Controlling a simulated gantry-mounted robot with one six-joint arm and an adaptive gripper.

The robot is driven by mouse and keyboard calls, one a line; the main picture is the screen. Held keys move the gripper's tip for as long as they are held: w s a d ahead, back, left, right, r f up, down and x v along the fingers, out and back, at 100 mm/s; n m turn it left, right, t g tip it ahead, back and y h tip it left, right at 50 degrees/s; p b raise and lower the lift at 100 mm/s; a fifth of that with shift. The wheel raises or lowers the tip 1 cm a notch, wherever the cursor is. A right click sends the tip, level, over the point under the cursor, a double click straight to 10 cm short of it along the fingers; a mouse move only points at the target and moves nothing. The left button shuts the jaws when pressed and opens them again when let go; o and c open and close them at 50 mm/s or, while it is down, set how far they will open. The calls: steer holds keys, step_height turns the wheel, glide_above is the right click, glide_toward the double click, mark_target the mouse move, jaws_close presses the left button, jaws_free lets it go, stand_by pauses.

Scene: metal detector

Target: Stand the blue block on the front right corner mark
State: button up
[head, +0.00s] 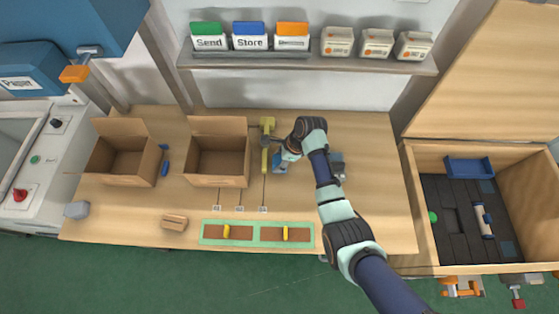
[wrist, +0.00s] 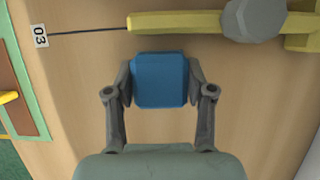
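The blue block (wrist: 160,80) sits between the two fingers of my gripper (wrist: 160,84) in the wrist view. The finger pads lie against its left and right sides, so the gripper looks shut on it. In the head view the blue block (head: 279,165) shows beside the yellow tool, partly hidden by my gripper (head: 284,157). I cannot tell whether it rests on the table or is slightly raised. A green-edged board (head: 257,242) with two brown panels lies at the table's front; I cannot make out a corner mark.
A yellow tool (head: 266,145) lies just left of my gripper. Two open cardboard boxes (head: 217,181) stand left, with a blue item (head: 164,161) between them. A grey device (head: 338,162) is to the right. Small number tags (head: 240,209) lie behind the board. The table's right front is fairly clear.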

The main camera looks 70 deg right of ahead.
mark_target(279, 160)
steer(key=c, duration=0.5)
step_height(279, 160, up, 20)
steer(key=p, duration=0.4)
